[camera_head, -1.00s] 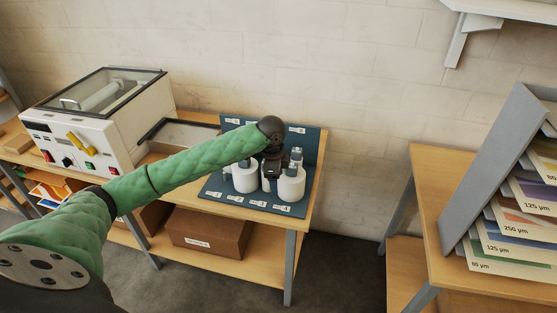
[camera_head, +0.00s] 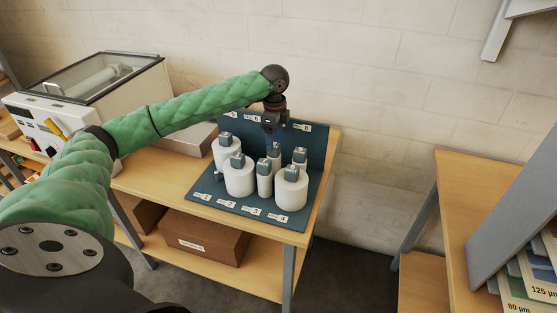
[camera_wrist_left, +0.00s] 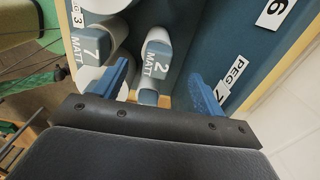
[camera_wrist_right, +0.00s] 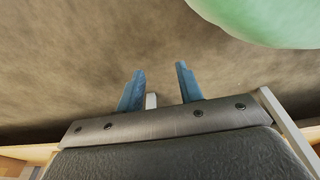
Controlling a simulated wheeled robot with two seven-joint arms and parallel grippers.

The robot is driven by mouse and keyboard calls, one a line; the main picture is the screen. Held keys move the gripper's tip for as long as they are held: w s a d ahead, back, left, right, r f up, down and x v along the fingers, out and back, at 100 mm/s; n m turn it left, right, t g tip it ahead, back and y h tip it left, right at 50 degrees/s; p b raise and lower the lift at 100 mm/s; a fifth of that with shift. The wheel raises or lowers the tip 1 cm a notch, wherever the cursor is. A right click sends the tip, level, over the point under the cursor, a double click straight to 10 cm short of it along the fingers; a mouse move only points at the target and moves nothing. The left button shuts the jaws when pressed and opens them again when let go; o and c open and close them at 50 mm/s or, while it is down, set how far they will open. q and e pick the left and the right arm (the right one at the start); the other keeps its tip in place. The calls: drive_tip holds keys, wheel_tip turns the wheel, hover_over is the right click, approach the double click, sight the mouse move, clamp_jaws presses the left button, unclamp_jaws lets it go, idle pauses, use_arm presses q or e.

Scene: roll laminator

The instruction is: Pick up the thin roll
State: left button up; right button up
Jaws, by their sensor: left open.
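Several white rolls with blue-grey tops stand upright on a dark blue peg board (camera_head: 316,150) on the wooden bench. A thin roll (camera_head: 264,186) stands at the front between two wide rolls. Another narrow one (camera_head: 275,150) stands behind it, partly hidden. My left gripper (camera_head: 270,127) hangs above the back of the group, open and empty. In the left wrist view its fingers (camera_wrist_left: 158,72) are apart, with a narrow roll topped "2 MATT" (camera_wrist_left: 156,55) seen between them. My right gripper (camera_wrist_right: 160,78) is open and empty over the floor, in the right wrist view only.
Wide rolls stand close around, one at front left (camera_head: 239,181), one at front right (camera_head: 291,191). The laminator (camera_head: 90,100) stands at the left of the bench. A cardboard box (camera_head: 205,238) lies on the lower shelf. Another table (camera_head: 450,215) is at the right.

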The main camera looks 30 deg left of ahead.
sight(274, 153)
use_arm(q)
drive_tip(key=shift+s+f+p, duration=0.25)
drive_tip(key=shift+f+p, duration=0.1)
drive_tip(key=shift+f, duration=0.55)
drive_tip(key=shift+w+f+p, duration=0.15)
drive_tip(key=shift+f+p, duration=0.1)
drive_tip(key=shift+p, duration=0.05)
drive_tip(key=f+p, duration=0.1)
drive_tip(key=f, duration=0.1)
drive_tip(key=f+p, duration=0.1)
drive_tip(key=shift+s+f+p, duration=0.2)
drive_tip(key=shift+f+p, duration=0.15)
drive_tip(key=shift+f, duration=0.6)
use_arm(e)
drive_tip(key=s+d+f, duration=0.1)
drive_tip(key=s+d, duration=0.1)
drive_tip(key=s, duration=0.7)
drive_tip(key=shift+s+f+g, duration=0.3)
drive_tip(key=shift+s+f, duration=0.1)
use_arm(q)
drive_tip(key=shift+c, duration=0.4)
drive_tip(key=c, duration=1)
